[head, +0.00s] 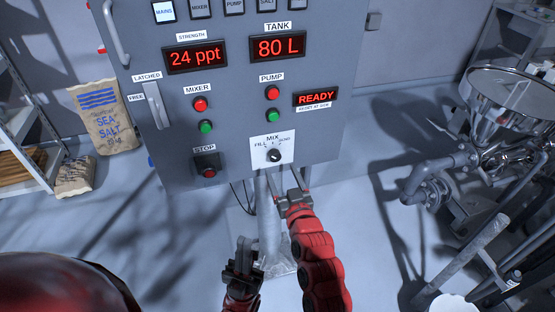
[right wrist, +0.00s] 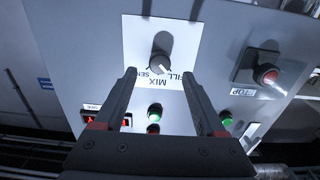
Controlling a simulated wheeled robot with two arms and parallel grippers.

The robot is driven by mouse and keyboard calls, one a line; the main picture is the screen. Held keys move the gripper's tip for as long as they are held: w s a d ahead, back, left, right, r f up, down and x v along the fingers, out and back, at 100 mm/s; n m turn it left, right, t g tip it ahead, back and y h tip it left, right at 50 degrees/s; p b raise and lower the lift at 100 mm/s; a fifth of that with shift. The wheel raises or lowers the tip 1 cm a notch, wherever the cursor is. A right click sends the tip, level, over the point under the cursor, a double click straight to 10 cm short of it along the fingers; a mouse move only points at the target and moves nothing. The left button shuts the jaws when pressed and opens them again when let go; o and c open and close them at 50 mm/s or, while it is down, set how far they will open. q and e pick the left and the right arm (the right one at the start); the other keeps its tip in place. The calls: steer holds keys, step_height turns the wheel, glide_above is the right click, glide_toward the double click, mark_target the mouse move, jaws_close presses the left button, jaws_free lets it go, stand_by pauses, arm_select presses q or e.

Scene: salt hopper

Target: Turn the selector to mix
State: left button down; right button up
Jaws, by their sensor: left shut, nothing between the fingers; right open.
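The selector knob (head: 274,155) is a small dark knob on a white plate (head: 259,146) marked FILL, MIX and SEND, low on the grey panel. It also shows in the right wrist view (right wrist: 160,61), where the plate appears upside down. A pale mark shows on the knob; which label it points at I cannot tell for certain. My right gripper (head: 285,180) is open and empty, just below the knob in the head view. In the right wrist view its fingertips (right wrist: 158,73) stand apart on either side of the knob's lower end. My left gripper (head: 246,244) is shut and empty, lower down.
The panel (head: 235,100) carries red and green buttons, a STOP button (head: 208,172) left of the selector, a lit READY display (head: 316,97) and a lever (head: 157,105). A steel hopper (head: 510,98) with pipes stands right.

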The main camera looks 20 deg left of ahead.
mark_target(276, 159)
steer(key=shift+p+x, duration=0.35)
steer(key=shift+x, duration=2.1)
steer(key=shift+c, duration=0.3)
jaws_close()
